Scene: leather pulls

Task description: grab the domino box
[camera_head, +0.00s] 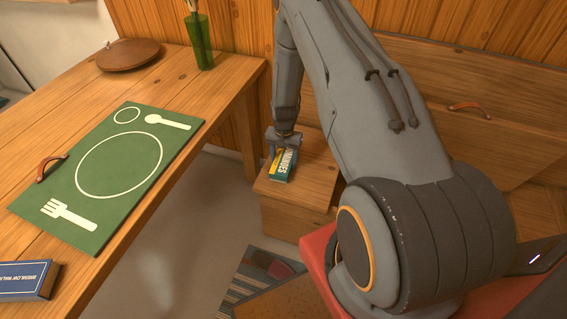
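The domino box (284,166) is a small teal and yellow box with white lettering, partly hidden by my gripper. It is at the top of a low wooden step or bench block (309,188) beyond the table. My gripper (284,148) points down at the box's far end, with its fingers close around that end. I cannot tell whether the fingers press on the box or only stand beside it. Nor can I tell whether the box touches the wood.
The wooden table (219,95) at left holds a green placemat board (160,115) with a leather pull (46,168), a blue box (27,280), a round brown lid (128,54) and a green vase (199,42). A wooden bench with a leather pull (470,107) stands right.

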